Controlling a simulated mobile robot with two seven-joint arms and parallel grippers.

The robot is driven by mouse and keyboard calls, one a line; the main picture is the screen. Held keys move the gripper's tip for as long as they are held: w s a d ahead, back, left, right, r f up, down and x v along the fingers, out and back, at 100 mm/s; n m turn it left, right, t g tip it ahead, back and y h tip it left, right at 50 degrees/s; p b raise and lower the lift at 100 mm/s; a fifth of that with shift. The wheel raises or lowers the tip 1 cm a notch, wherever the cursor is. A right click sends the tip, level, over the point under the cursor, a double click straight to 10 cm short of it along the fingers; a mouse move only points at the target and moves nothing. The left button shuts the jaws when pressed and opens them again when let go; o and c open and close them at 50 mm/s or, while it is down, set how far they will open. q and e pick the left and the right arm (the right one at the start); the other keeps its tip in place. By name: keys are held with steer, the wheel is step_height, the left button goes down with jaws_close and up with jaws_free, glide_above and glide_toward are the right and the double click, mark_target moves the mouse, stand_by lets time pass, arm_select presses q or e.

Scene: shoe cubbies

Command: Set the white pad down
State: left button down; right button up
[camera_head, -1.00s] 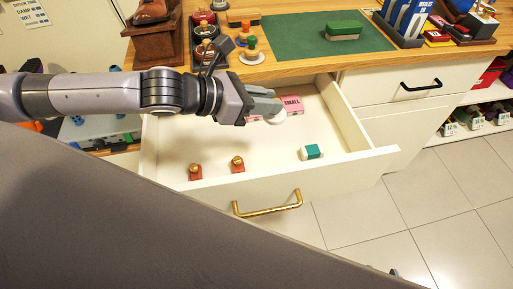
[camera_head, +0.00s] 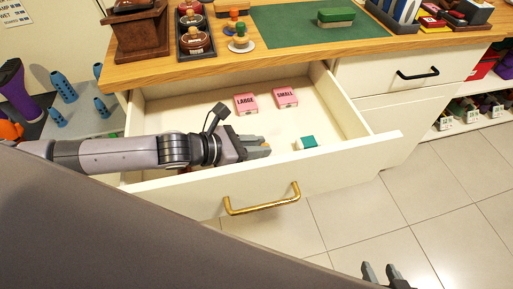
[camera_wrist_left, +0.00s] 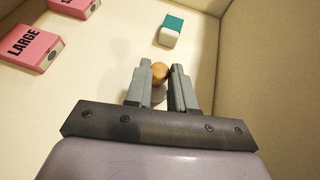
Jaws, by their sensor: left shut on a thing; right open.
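My left gripper (camera_head: 267,151) is low inside the open drawer (camera_head: 190,115), near its front wall. In the left wrist view its two fingers (camera_wrist_left: 161,72) are shut on the round wooden knob of the white pad (camera_wrist_left: 159,71). The white part is mostly hidden below the knob and between the fingers. I cannot tell whether it touches the drawer floor. My right gripper (camera_head: 383,272) is open and empty, low over the tiled floor outside the drawer.
Pink boxes marked LARGE (camera_head: 246,103) and SMALL (camera_head: 286,97) lie at the drawer's back. A green-and-white block (camera_head: 306,143) lies right of my left gripper. The drawer's front wall (camera_head: 340,160) is close. The drawer floor between the boxes and gripper is clear.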

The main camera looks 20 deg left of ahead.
arm_select(q)
steer(key=shift+f, duration=0.3)
steer(key=c, duration=1)
jaws_free()
steer(key=shift+o, duration=0.2)
steer(key=shift+r, duration=0.2)
steer(key=v, duration=1.2)
steer(key=shift+f, duration=0.1)
